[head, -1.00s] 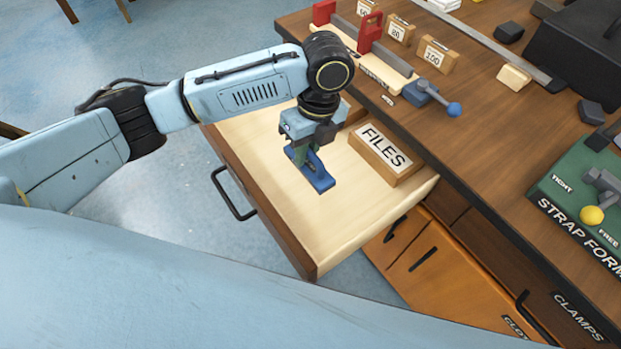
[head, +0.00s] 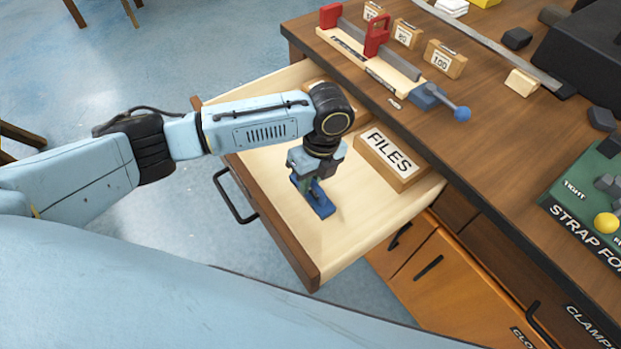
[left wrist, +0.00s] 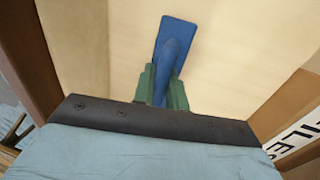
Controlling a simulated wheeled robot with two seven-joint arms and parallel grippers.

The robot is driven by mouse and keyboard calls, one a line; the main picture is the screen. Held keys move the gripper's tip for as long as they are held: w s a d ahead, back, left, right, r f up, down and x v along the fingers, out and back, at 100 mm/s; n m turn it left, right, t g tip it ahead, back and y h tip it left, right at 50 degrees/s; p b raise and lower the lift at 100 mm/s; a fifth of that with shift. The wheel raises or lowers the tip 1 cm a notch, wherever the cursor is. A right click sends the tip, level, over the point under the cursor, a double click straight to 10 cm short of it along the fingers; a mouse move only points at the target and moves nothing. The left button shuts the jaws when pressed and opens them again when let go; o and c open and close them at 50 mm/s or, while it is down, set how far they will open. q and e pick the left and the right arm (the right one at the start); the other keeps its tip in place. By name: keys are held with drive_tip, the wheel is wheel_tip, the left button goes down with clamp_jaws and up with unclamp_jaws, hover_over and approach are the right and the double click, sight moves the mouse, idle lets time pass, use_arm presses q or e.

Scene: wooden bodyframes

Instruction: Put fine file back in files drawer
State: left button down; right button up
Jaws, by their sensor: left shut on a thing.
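The files drawer (head: 345,245) is pulled out, with a pale wood floor and a black handle on its front. A wood block marked FILES (head: 392,160) lies in it by the bench side. My left gripper (head: 312,188) is over the drawer floor, pointing down, shut on a blue thing (head: 322,206), which I take to be the fine file. In the left wrist view the blue file (left wrist: 172,55) has a flat wide part and a rounded handle between the green fingers (left wrist: 160,88). I cannot tell if it touches the floor. My right gripper is not in view.
The wooden bench top (head: 490,125) stands right of the drawer. On it are a mitre-like board with red-handled parts (head: 375,40), a block marked 100 (head: 444,58), and a green strap former (head: 590,200). Orange cabinet doors (head: 430,270) are below.

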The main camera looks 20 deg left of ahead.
use_arm(q)
drive_tip(key=c, duration=1.5)
unclamp_jaws()
drive_tip(key=shift+f, duration=0.1)
drive_tip(key=shift+o, duration=0.3)
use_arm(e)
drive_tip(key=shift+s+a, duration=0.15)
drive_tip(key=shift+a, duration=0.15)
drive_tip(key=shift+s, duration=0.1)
